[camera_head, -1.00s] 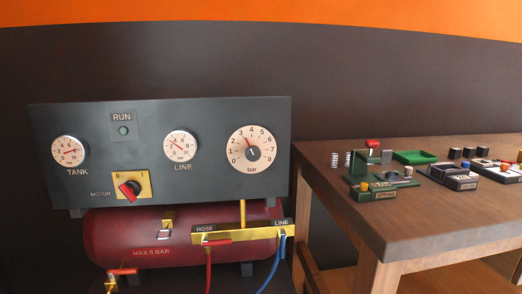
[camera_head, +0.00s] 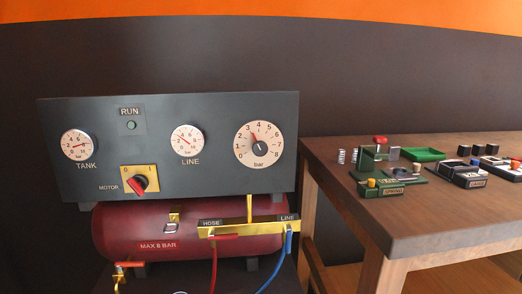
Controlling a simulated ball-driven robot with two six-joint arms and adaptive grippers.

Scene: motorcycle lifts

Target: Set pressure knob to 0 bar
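The pressure knob (camera_head: 258,145) is a dark round hub on a large cream dial marked 0 to 8 bar, at the right of the dark control panel (camera_head: 225,184). Its red pointer points up and slightly left, at about 3 to 3.5. The smaller LINE gauge (camera_head: 188,139) is left of it, and the TANK gauge (camera_head: 78,144) is at the panel's left. Neither of my grippers shows in the head view, and nothing touches the knob.
A red and black MOTOR switch (camera_head: 138,184) and a RUN lamp (camera_head: 131,126) sit on the panel. A red tank (camera_head: 135,228) with a brass manifold (camera_head: 248,228) and hoses lies below. A wooden table (camera_head: 420,220) with a green tray (camera_head: 423,155) and small parts stands right.

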